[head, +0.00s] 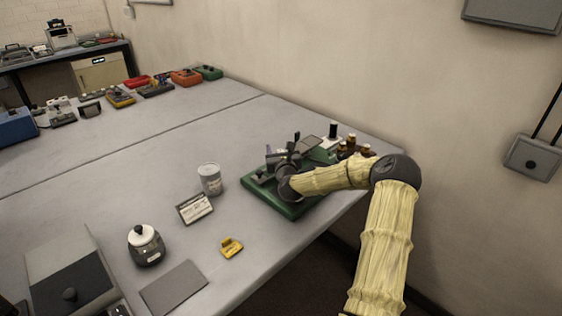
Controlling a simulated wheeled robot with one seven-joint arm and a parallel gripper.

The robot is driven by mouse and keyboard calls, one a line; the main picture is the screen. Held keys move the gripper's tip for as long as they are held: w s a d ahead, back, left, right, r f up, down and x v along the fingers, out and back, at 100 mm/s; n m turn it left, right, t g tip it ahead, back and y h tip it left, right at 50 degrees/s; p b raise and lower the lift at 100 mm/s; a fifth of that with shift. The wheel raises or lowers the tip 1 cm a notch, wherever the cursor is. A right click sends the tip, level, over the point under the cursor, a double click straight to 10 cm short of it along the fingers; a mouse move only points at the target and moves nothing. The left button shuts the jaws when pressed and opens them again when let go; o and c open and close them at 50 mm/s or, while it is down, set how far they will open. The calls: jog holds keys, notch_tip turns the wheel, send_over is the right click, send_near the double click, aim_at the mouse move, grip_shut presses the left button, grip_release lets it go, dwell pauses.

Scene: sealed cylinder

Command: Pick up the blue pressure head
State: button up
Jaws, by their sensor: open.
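My gripper (285,162) is at the end of my cream-sleeved arm, over a green base (292,210) near the right edge of the table. Dark fittings stand on this base, and they blend with the dark gripper. I cannot make out the fingertips or anything between them. A small bluish-lavender piece (268,149) shows just left of the gripper. It is too small to tell whether it is the blue pressure head. I see no other clear sign of the pressure head near the gripper.
Left of the base stand a grey can (210,180), a white label card (195,208), a white-lidded dark jar (146,246) and a yellow piece (231,247). Brown bottles (351,142) stand behind the base, near the wall. The table's middle is clear.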

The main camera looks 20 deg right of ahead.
jog(key=shift+c, duration=0.4)
jog(key=c, duration=1.1)
jog(key=shift+r, duration=0.15)
jog(key=shift+r, duration=0.35)
notch_tip(320, 180, up, 2)
jog(key=shift+r+b, duration=0.15)
jog(key=shift+b, duration=0.15)
jog(key=b+v, duration=0.2)
jog(key=v, duration=1.6)
jog(key=shift+r, duration=0.1)
jog(key=shift+a+r, duration=0.1)
